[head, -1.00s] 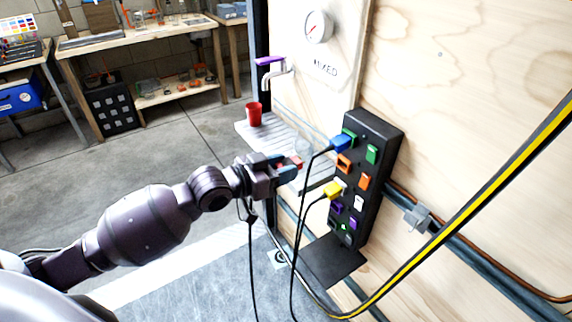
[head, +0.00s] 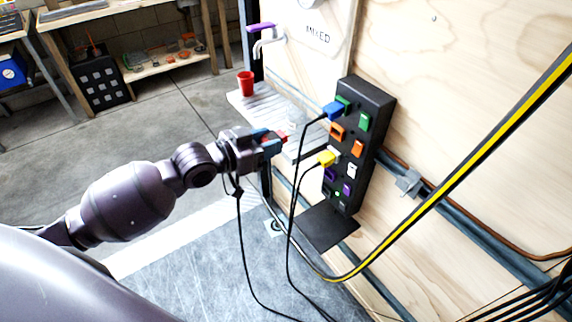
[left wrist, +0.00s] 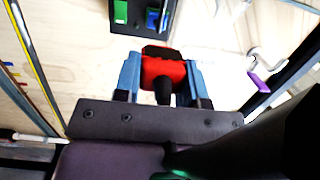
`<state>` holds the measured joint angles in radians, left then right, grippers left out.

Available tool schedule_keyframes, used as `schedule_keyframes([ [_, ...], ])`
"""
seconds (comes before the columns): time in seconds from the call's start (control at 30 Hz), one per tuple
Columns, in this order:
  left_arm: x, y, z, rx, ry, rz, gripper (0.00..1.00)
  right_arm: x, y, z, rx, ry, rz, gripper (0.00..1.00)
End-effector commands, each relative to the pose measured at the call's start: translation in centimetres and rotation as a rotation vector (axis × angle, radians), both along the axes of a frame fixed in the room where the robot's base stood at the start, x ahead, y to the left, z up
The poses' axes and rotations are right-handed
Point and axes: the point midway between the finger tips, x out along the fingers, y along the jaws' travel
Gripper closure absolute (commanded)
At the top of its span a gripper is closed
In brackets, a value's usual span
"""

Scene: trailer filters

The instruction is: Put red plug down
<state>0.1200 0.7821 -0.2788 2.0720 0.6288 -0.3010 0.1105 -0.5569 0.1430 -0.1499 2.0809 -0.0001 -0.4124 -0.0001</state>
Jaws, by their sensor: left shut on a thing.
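The red plug (left wrist: 163,74) is held between the two blue fingers of my left gripper (left wrist: 160,80) in the left wrist view. In the head view, my left gripper (head: 272,142) is left of the black power strip (head: 374,112), apart from it, with a bit of the red plug (head: 283,135) showing at its tips. A black cord hangs below the gripper. A blue plug (head: 333,110) and a yellow plug (head: 326,158) sit in the strip. A black shelf (head: 328,229) juts out below the strip. My right gripper is not in view.
A red cup (head: 245,84) stands on a ribbed white tray (head: 268,103) behind the gripper. A yellow-and-black cable (head: 455,180) crosses the right side. The grey surface (head: 200,270) below is mostly clear apart from cords.

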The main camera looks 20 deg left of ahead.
Motion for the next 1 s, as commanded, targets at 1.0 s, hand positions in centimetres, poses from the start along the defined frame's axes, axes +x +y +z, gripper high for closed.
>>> schedule_keyframes([
  [1.0, 9.8, -11.1, -21.8, 0.050, 0.091, 0.000, 0.91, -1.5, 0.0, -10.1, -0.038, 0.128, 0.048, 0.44],
])
